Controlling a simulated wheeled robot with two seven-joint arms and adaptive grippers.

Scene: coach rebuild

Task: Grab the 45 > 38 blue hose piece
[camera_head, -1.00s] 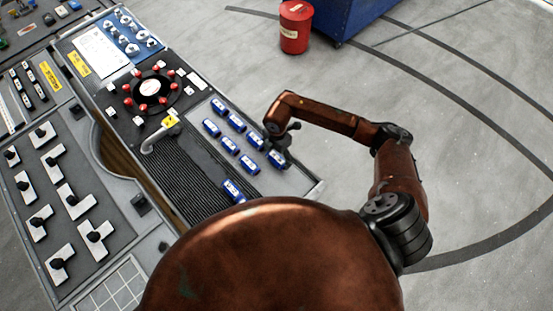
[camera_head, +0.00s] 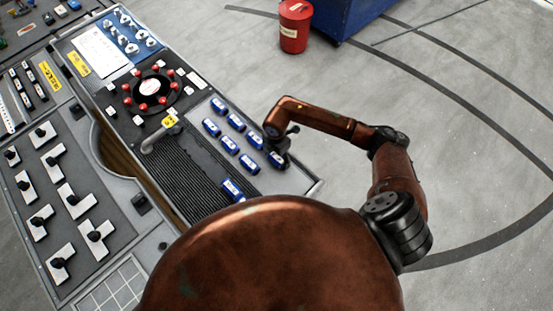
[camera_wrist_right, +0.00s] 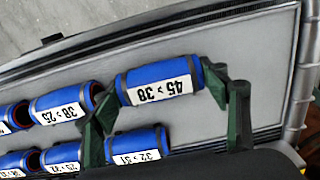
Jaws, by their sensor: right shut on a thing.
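The blue hose piece labelled 45 > 38 (camera_wrist_right: 158,82) shows in the right wrist view, its white label upside down. My right gripper (camera_wrist_right: 165,98) has one dark green finger at each end of it and is shut on it. In the head view the gripper (camera_head: 280,150) is over the right end of the rows of hose pieces, partly covering the held blue piece (camera_head: 277,161). I cannot tell whether the piece is clear of the panel. My left gripper is not in view.
Other blue hose pieces, labelled 38 > 25 (camera_wrist_right: 62,104) and 32 > 31 (camera_wrist_right: 137,147), lie close by on the grey panel (camera_head: 290,182). A bent grey pipe (camera_head: 158,137) and red knobs (camera_head: 145,107) are further left. A red canister (camera_head: 294,28) stands on the floor behind.

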